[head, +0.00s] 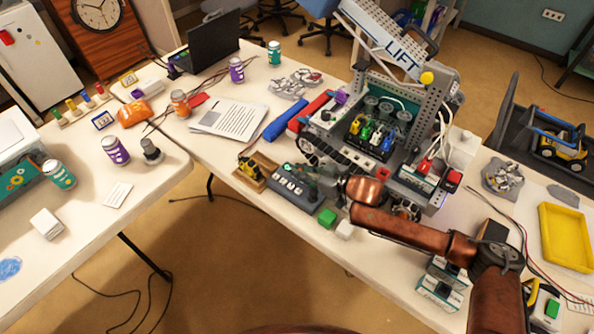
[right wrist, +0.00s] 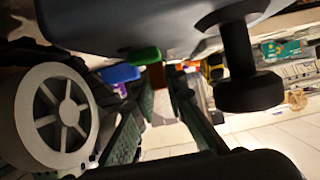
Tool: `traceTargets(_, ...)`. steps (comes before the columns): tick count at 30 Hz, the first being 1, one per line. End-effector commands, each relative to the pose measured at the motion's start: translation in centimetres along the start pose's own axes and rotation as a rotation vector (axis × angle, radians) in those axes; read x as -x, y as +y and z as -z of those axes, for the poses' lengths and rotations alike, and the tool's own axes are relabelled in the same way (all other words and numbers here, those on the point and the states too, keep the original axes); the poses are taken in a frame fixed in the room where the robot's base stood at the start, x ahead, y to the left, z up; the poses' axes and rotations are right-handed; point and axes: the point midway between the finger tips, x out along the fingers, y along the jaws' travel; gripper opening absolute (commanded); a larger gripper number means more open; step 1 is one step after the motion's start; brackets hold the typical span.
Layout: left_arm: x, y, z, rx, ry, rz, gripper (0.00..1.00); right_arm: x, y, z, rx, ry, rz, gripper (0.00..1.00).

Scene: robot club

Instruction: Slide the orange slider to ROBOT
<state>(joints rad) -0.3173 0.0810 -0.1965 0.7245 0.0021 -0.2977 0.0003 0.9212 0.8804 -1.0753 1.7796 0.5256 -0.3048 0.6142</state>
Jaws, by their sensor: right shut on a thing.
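My right gripper (head: 322,186) reaches in from the right, at the right end of a grey control box (head: 294,189) with a row of small light switches. The right wrist view shows its two dark green fingers (right wrist: 158,86) from close by. A small reddish-brown piece (right wrist: 155,75) shows between the fingertips; it appears to be the orange slider, and the gripper is shut on it. The slider is hidden behind the gripper in the head view. No ROBOT label can be read. My left gripper is not in view.
The wheeled LIFT machine (head: 375,130) stands close behind.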

Motion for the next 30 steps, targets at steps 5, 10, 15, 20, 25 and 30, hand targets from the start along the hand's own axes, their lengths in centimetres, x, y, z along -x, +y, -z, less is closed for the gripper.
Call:
traceTargets(5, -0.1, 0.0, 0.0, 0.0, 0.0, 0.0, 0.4, -0.2, 0.0, 0.5, 0.003, 0.008, 0.001, 0.0)
traceTargets(10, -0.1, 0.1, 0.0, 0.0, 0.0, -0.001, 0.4, -0.1, 0.0, 0.5, 0.002, 0.008, 0.001, 0.21)
traceTargets(15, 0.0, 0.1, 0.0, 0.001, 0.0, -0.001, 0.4, 0.0, 0.1, 0.3, 0.001, 0.006, -0.001, 0.3)
traceTargets(20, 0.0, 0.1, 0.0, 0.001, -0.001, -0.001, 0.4, -0.1, 0.0, 0.3, 0.001, 0.005, 0.0, 0.3)
traceTargets(25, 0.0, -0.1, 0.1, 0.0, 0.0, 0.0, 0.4, 0.6, 0.1, 0.2, 0.001, 0.004, -0.001, 0.3)
traceTargets(30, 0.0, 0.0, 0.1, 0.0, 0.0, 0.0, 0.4, 3.3, 0.2, 0.1, 0.002, 0.002, -0.002, 0.3)
